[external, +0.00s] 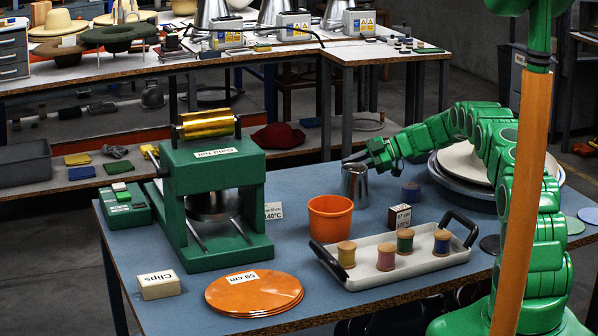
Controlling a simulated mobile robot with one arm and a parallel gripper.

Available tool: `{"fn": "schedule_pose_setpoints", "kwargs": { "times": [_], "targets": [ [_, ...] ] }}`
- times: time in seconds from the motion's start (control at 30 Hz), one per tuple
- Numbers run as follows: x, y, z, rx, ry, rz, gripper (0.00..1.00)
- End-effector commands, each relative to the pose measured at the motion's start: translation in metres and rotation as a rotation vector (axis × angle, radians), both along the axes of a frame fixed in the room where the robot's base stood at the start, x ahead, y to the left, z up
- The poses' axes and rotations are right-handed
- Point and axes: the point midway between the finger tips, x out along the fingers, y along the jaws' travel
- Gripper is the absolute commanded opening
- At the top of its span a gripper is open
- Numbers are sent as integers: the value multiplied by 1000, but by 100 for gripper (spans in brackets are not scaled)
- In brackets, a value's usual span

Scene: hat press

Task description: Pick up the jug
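The jug looks to be the small silvery metal vessel (355,186), upright on the blue-grey table behind the orange pot. My gripper (355,160) is at the jug's rim, coming in from the right with its dark fingers by the top of the vessel. The fingers are small and partly merge with the rim. I cannot tell whether they touch the jug or close on it. The jug's handle is not clearly visible.
An orange pot (330,218) stands just in front of the jug. A white tray (375,278) with thread spools lies in front, and a green press (212,190) stands left.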

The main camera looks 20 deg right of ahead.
Motion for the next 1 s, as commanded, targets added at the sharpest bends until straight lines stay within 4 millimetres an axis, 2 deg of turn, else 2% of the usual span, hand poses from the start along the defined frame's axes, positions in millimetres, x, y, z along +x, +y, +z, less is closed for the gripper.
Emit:
{"fn": "schedule_pose_setpoints", "kwargs": {
  "times": [0.17,0.33,1.0],
  "targets": [
    [0,0,0,0,0,-1,22],
    [0,0,0,0,0,-1,0],
    [0,-1,0,0,0,0,0]
  ]
}}
